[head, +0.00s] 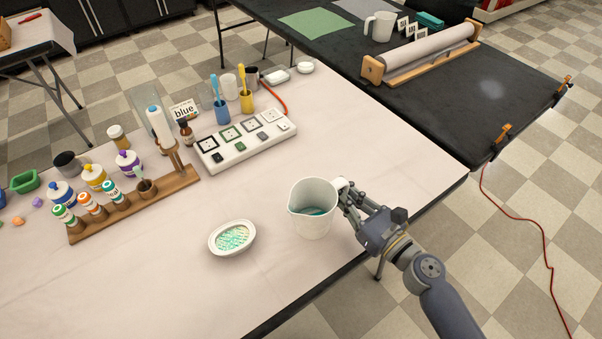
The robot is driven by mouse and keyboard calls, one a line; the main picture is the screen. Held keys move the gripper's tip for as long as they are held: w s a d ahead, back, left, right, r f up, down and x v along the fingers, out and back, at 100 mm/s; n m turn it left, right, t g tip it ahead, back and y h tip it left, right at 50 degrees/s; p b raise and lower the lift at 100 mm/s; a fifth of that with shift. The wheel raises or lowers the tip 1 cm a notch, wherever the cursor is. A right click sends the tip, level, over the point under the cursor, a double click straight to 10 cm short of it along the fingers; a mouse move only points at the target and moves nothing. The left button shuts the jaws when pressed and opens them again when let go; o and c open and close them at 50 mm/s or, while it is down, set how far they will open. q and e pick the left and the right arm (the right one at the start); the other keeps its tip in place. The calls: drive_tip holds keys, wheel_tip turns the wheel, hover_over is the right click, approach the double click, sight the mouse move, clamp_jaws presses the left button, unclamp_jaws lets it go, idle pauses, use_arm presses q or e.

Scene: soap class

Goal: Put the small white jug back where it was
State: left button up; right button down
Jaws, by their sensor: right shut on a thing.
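A small white jug (313,221) with a spout on its left stands upright at the right front part of the pale table, or just above it; I cannot tell if its base touches. Some teal liquid shows inside it. My right gripper (346,197) comes in from the right and is shut on the jug at its handle side, the fingers hiding most of the handle. Another white jug (380,27) stands on the black table at the back. My left gripper is not in view.
A white oval dish (232,238) with teal swirls sits left of the jug. A white power strip (245,142) lies behind it. A wooden rack (135,204) with bottles is on the left. The pale table's front edge is close. A wooden-ended roller (420,54) rests on the black table.

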drive_tip(key=x, duration=0.4)
drive_tip(key=w+d+x, duration=0.1)
drive_tip(key=x, duration=0.3)
drive_tip(key=d+f+x, duration=0.1)
drive_tip(key=x, duration=0.4)
drive_tip(key=shift+w+d+f, duration=0.1)
drive_tip(key=shift+w+d, duration=0.05)
drive_tip(key=shift+w, duration=0.45)
drive_tip(key=shift+a+f+b, duration=0.2)
drive_tip(key=shift+f+b, duration=0.05)
drive_tip(key=shift+b, duration=0.05)
wheel_tip(320, 180, down, 2)
drive_tip(key=shift+f+b, duration=0.15)
drive_tip(key=shift+b, duration=0.45)
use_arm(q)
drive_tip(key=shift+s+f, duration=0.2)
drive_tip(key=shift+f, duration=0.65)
use_arm(e)
drive_tip(key=shift+f, duration=0.4)
drive_tip(key=shift+f+b, duration=0.2)
drive_tip(key=shift+b, duration=0.1)
drive_tip(key=c, duration=1.7)
unclamp_jaws()
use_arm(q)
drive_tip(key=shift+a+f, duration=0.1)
